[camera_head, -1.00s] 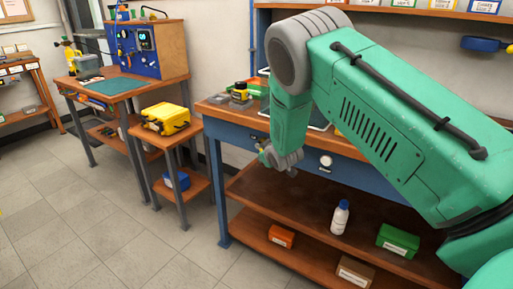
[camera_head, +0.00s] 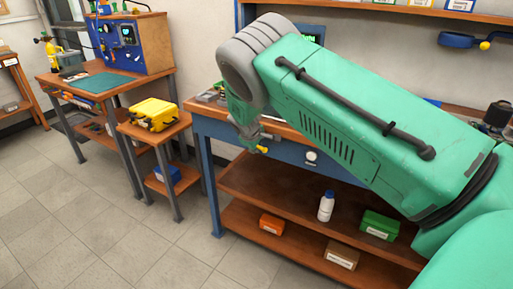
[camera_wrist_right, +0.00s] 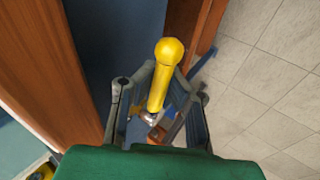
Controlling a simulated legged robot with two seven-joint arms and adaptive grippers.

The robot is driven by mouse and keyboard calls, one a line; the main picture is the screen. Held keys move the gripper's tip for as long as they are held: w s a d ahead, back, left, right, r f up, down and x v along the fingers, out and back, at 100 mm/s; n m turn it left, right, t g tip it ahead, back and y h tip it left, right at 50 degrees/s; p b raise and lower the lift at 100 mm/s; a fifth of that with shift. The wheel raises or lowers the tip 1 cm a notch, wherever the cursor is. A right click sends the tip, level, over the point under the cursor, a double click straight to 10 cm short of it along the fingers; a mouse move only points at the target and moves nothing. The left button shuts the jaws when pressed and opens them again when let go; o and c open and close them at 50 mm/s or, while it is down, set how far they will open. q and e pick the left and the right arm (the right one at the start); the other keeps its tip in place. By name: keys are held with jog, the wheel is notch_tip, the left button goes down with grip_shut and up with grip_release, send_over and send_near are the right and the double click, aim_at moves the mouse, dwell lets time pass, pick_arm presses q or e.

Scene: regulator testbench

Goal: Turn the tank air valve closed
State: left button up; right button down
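A yellow lever with a ball end (camera_wrist_right: 159,85) shows in the right wrist view, between the two fingers of my right gripper (camera_wrist_right: 165,88). Metal fittings (camera_wrist_right: 150,116) lie at the lever's lower end. The fingers stand on either side of the lever, with gaps along its lower part; contact near the tips is unclear. In the head view my right gripper (camera_head: 249,143) is at the workbench's blue front, left of a white round dial (camera_head: 311,157). A yellow tip (camera_head: 262,149) shows beside it. My arm hides part of the bench. My left gripper is out of view.
The workbench's lower shelf (camera_head: 270,196) holds a white bottle (camera_head: 326,206) and a green box (camera_head: 379,226). A small stand with a yellow case (camera_head: 154,113) is to the left. The tiled floor (camera_head: 95,225) in front is clear.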

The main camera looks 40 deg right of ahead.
jog(key=shift+w+a+r, duration=0.15)
jog(key=shift+w, duration=0.05)
dwell(0.3)
jog(key=c, duration=1.5)
grip_release()
jog(key=shift+s, duration=0.1)
